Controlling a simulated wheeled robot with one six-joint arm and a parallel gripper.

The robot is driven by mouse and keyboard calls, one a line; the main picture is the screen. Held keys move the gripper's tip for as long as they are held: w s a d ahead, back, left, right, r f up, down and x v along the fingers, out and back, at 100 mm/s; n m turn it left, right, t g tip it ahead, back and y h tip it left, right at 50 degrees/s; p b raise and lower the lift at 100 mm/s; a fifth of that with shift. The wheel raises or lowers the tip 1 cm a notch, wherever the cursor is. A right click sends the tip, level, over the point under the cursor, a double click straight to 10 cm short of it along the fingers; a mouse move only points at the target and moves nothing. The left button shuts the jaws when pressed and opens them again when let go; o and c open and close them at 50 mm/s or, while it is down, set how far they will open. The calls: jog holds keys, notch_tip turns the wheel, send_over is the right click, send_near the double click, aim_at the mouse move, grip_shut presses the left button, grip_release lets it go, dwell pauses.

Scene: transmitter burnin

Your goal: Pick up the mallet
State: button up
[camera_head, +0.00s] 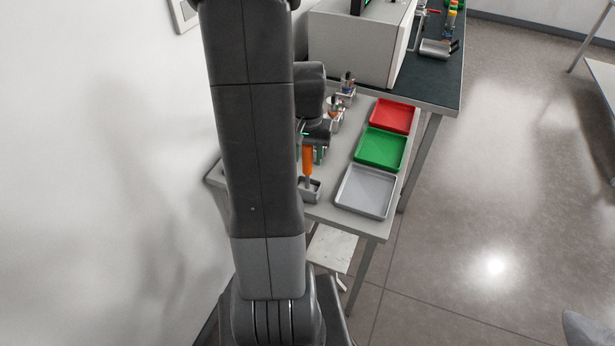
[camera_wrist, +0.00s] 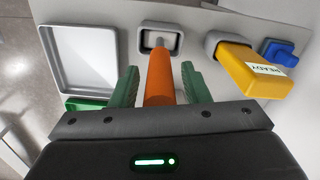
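An orange-handled tool, taken as the mallet (camera_wrist: 160,82), stands with its grey lower end in a square grey holder (camera_wrist: 144,31); no separate mallet head is clearly visible. In the head view the mallet (camera_head: 308,161) is upright near the front of the grey table. My gripper (camera_wrist: 158,70) has its green fingers on either side of the orange handle, with a narrow gap showing on each side. The gripper is open around the handle. In the head view my gripper (camera_head: 312,152) is partly hidden by my arm.
Beside the mallet, a yellow labelled piece (camera_wrist: 255,72) and a blue piece (camera_wrist: 279,52) sit in grey holders. Grey (camera_head: 366,191), green (camera_head: 380,149) and red (camera_head: 392,116) trays line the table's right side and look empty. A white wall is at left.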

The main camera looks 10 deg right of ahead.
jog(key=c, duration=0.8)
notch_tip(320, 180, up, 10)
jog(key=shift+r+b, duration=0.1)
jog(key=shift+b, duration=0.25)
jog(key=shift+s, duration=0.1)
